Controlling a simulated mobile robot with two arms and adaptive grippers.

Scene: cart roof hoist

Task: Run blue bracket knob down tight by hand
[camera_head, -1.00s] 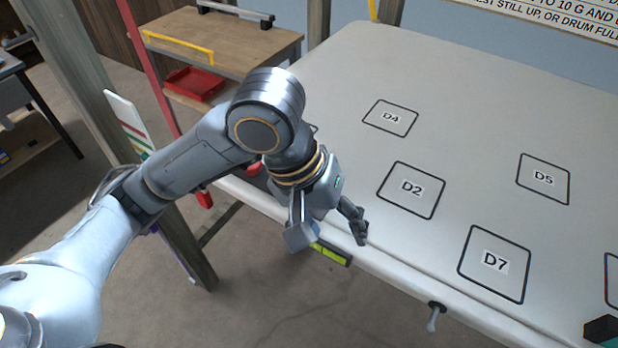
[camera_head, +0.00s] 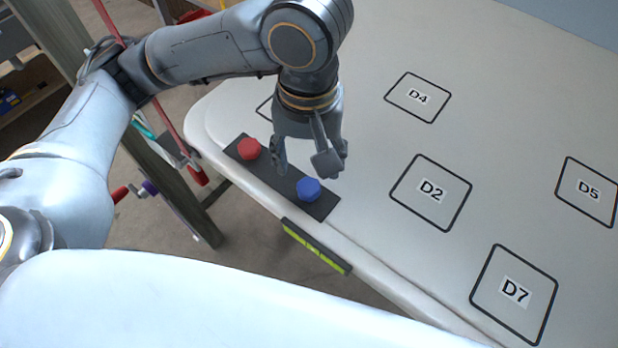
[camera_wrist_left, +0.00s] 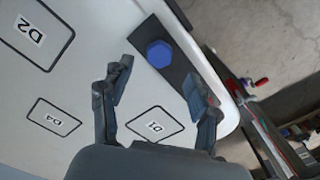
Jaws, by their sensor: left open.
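The blue knob (camera_head: 308,189) sits on a dark bracket plate (camera_head: 322,207) at the near left edge of the white roof panel. It also shows in the left wrist view (camera_wrist_left: 159,54), ahead of the fingers and roughly between their lines. A red knob (camera_head: 249,148) sits at the plate's other end. My left gripper (camera_head: 305,168) is open and empty, above the plate, just behind the blue knob in the head view. In the left wrist view its fingers (camera_wrist_left: 155,88) are spread wide and apart from the knob. My right gripper is not in view.
The white panel (camera_head: 370,235) has outlined squares marked D2, D4, D5 and D7, and its top is clear. A yellow-green level (camera_head: 316,247) lies along its near edge. A wooden post (camera_head: 172,195) and red bar stand left of the panel.

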